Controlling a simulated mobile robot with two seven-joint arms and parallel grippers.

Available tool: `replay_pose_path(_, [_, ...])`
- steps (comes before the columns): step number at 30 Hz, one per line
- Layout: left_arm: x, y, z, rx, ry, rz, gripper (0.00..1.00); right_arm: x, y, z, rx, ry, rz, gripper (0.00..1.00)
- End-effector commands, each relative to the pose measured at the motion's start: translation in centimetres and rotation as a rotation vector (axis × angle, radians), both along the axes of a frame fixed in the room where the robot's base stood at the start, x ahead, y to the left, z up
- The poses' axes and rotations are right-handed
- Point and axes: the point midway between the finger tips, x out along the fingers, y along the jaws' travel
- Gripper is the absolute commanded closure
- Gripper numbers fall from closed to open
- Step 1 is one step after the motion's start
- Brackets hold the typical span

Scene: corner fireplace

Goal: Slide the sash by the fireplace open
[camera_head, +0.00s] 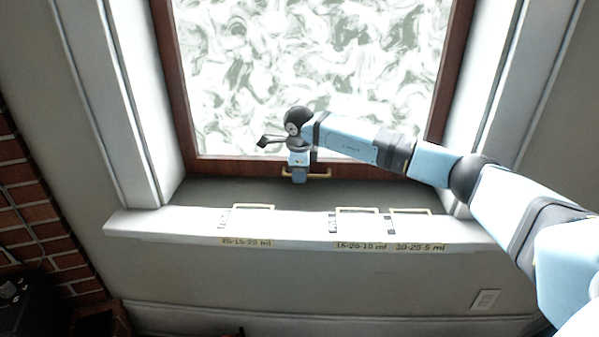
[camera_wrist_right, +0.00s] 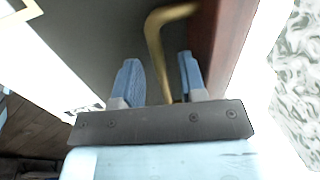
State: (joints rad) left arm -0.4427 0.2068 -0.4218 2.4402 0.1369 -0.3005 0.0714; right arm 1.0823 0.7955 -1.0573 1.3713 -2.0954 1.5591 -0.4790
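The sash (camera_head: 172,75) has a dark red-brown wooden frame around swirly patterned glass and fills the top middle of the head view. A brass handle (camera_head: 321,176) sits on its bottom rail. My right gripper (camera_head: 299,178) is at this handle, pointing down. In the right wrist view, the two blue fingers of my right gripper (camera_wrist_right: 160,80) stand apart, with the bent brass handle (camera_wrist_right: 153,38) passing between them. Gaps show on both sides of the handle. The sash's lower edge appears down at the sill. My left gripper is not in view.
A white sill (camera_head: 300,225) runs below the sash, with several pale rectangular outlines and yellow labels on it. White window casing stands at both sides. A brick fireplace surround (camera_head: 22,180) is at the left, with a dark object (camera_head: 25,300) below. A wall outlet (camera_head: 486,299) is lower right.

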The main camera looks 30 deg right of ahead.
Motion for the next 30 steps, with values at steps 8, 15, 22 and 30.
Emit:
replay_pose_path(8, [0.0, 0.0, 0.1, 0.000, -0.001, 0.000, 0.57, 0.0, 0.0, 0.0, 0.000, 0.000, 0.000, 1.00])
replay_pose_path(15, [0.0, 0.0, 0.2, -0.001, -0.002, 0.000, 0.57, 0.0, 0.0, 0.2, 0.001, 0.001, 0.000, 1.00])
replay_pose_path(22, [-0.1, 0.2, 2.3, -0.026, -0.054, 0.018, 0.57, 0.0, 0.0, 2.6, 0.001, -0.002, -0.001, 1.00])
replay_pose_path(30, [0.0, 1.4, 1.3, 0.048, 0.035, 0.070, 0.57, 0.1, -0.1, 7.7, 0.000, -0.005, -0.001, 1.00])
